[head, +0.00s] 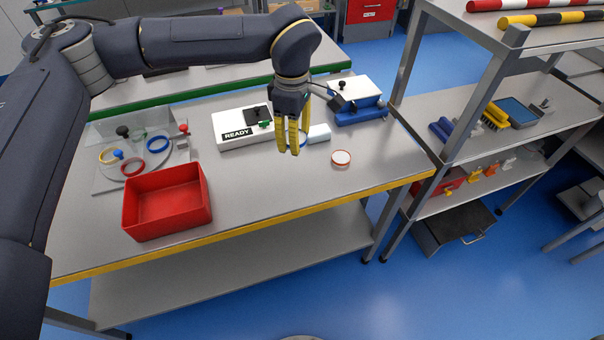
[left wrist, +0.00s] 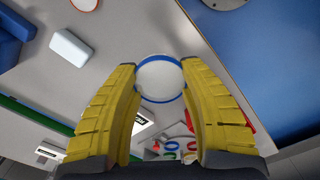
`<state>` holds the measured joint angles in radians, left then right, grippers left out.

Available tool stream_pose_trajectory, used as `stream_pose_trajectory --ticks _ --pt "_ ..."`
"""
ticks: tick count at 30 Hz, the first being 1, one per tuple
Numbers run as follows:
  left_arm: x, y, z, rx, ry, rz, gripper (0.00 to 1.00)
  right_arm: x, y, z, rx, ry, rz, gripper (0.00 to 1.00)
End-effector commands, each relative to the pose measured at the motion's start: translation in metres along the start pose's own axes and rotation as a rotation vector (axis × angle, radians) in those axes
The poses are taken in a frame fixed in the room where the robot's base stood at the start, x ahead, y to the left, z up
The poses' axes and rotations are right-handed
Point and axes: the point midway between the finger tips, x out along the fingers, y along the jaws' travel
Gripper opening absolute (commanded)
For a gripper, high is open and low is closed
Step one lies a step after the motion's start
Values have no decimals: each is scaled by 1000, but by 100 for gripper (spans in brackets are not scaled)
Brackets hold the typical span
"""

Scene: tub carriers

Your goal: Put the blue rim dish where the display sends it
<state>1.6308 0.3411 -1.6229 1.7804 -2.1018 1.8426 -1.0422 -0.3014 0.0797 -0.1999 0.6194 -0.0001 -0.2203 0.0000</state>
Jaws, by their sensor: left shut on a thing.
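My left gripper (head: 291,134), with yellow fingers, is shut on the blue rim dish, above the bench. In the left wrist view the dish (left wrist: 160,78) is a white disc with a blue rim between the fingertips; in the head view the fingers mostly hide it. A white box (head: 260,140) with a label reading READY (head: 238,134) stands just left of the gripper. A board (head: 110,181) at the left carries yellow, red and blue rings (head: 157,144). My right gripper is not in view.
An open, empty-looking red bin (head: 168,236) stands at the front left. A white dish with a red-orange rim (head: 341,158) lies right of the gripper. A small white block (head: 319,133) and a white-and-blue device (head: 355,103) are behind. The front middle of the bench is clear.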

Motion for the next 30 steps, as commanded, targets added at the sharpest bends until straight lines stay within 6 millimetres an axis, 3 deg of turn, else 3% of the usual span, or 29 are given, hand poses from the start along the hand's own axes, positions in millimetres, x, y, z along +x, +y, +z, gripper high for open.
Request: stream_pose_trajectory --ticks 15,30 --pt "-17 30 3 -852 0 7 13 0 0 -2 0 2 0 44" --pt "-25 47 3 -1629 -1 12 13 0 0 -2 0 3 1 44"
